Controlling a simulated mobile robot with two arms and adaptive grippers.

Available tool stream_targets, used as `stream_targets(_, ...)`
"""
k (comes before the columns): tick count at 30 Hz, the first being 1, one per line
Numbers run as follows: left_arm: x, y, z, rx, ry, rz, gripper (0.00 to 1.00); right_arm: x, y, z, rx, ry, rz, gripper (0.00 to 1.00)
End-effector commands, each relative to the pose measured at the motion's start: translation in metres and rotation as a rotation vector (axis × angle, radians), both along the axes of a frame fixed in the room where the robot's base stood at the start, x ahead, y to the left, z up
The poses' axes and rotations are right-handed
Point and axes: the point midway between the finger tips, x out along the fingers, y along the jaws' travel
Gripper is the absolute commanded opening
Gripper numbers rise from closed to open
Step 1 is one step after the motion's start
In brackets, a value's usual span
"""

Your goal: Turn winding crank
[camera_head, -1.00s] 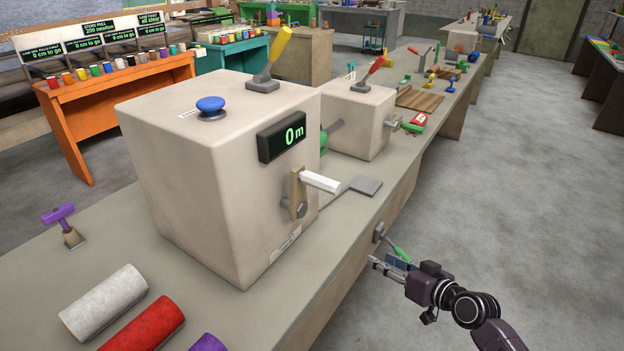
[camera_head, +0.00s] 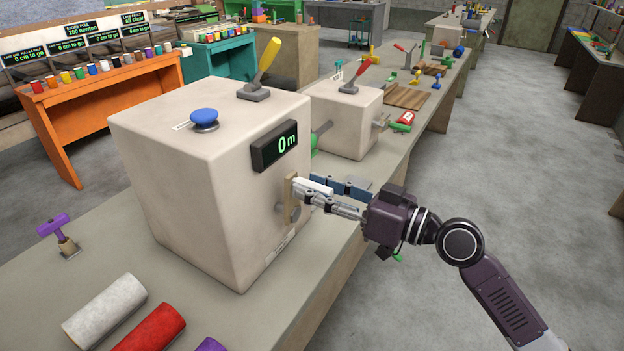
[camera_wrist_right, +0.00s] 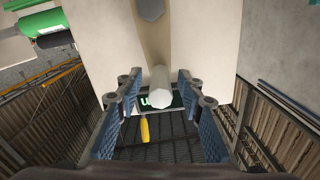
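The winding crank is on the front face of a large beige box (camera_head: 200,190) on the bench. Its wooden arm (camera_head: 289,192) points up from a grey hub, and its white handle (camera_head: 309,186) sticks out from the upper end. My right gripper (camera_head: 317,189) is at the handle, with its fingers on either side. In the right wrist view the handle (camera_wrist_right: 161,84) lies between the two open fingers (camera_wrist_right: 158,92), with gaps visible on both sides. The box's display (camera_head: 275,146) reads 0 m. My left gripper is not in view.
The box top carries a blue button (camera_head: 204,118) and a yellow-handled lever (camera_head: 263,70). A smaller beige box (camera_head: 341,115) stands behind it. White (camera_head: 104,310) and red (camera_head: 150,328) rolls lie at the front. Open floor is to the right.

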Motion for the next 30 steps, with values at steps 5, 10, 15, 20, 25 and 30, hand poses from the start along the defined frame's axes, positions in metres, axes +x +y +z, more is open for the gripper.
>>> stream_targets(5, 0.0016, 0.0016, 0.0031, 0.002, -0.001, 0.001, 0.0, 0.0047, 0.0064, 0.0003, -0.001, -0.001, 0.0, 0.35)
stream_targets(10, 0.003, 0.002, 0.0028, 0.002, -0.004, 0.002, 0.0, 0.0048, 0.0064, -0.0005, -0.001, -0.001, -0.001, 0.35)
stream_targets(15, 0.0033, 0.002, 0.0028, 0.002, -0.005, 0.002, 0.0, 0.0047, 0.0062, -0.0006, -0.001, -0.001, -0.001, 0.2)
stream_targets(20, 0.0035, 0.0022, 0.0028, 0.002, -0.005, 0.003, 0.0, 0.0047, 0.0061, -0.0007, -0.001, -0.001, -0.001, 0.02)
stream_targets(25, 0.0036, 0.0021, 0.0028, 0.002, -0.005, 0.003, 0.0, 0.0047, 0.0061, -0.0007, -0.001, -0.001, -0.001, 0.0)
stream_targets(30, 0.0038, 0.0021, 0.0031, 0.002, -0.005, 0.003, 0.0, 0.0047, 0.0063, -0.0006, 0.0, 0.001, -0.001, 0.0)
